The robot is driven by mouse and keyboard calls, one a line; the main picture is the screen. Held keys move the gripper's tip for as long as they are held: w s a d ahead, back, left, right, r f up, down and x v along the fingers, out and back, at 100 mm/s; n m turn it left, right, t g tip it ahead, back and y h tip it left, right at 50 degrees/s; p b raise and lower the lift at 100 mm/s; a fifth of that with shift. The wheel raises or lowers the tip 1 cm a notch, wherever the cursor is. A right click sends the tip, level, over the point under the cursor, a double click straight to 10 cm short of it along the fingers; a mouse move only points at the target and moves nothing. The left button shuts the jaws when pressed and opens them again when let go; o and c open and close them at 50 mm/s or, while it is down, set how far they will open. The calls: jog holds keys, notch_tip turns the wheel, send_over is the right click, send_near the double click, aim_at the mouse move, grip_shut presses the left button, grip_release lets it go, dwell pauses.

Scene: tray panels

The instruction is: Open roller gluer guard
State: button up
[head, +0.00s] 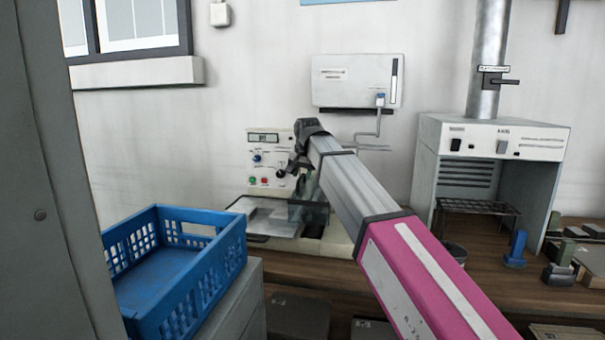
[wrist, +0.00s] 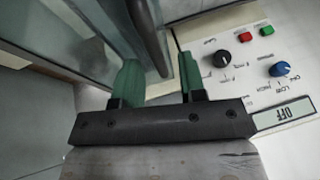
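The roller gluer (head: 268,152) stands on the bench, with its white control panel facing me. Its clear guard (head: 308,213) is partly hidden behind my arm in the head view; in the wrist view its glass panel (wrist: 95,30) fills the upper left. A dark bar (wrist: 150,35) runs along the guard's edge. My gripper (wrist: 160,75) has two green fingers set apart, with the lower end of the bar showing between them. A gap is visible beside the bar, and I cannot tell whether either finger touches it. The gripper is small and dark in the head view. The panel display (wrist: 284,114) reads OFF.
A blue crate (head: 180,270) sits on a grey cabinet at the left. A grey fume hood (head: 500,135) with a metal duct stands at the right. Small blocks and tools lie on the bench's right end. A white box (head: 357,80) hangs on the wall.

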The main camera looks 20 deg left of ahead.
jog(key=shift+c, duration=0.3)
grip_shut()
jog(key=shift+d+r, duration=0.1)
